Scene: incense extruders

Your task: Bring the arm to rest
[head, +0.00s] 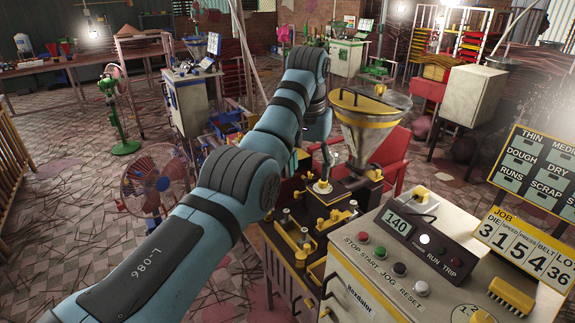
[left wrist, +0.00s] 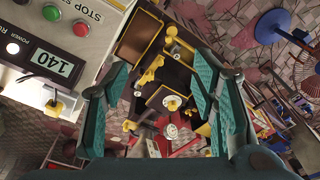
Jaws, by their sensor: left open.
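My left arm (head: 225,195) comes in from the lower left of the head view and bends down beside the extruder's hopper (head: 368,115). My left gripper (head: 318,160) hangs over the dark machine bed (head: 345,190), partly hidden by the arm. In the left wrist view its two teal fingers (left wrist: 165,90) are spread wide, with nothing between them. The bed with yellow fittings (left wrist: 150,75) lies beyond the fingers; I cannot tell the gap to it. My right gripper is not in view.
The control box (head: 400,250) with its buttons and 140 display stands right of the bed. A job board (head: 525,245) is at the far right. A pedestal fan (head: 155,180) stands left, behind my arm. Open tiled floor (head: 60,215) lies at the left.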

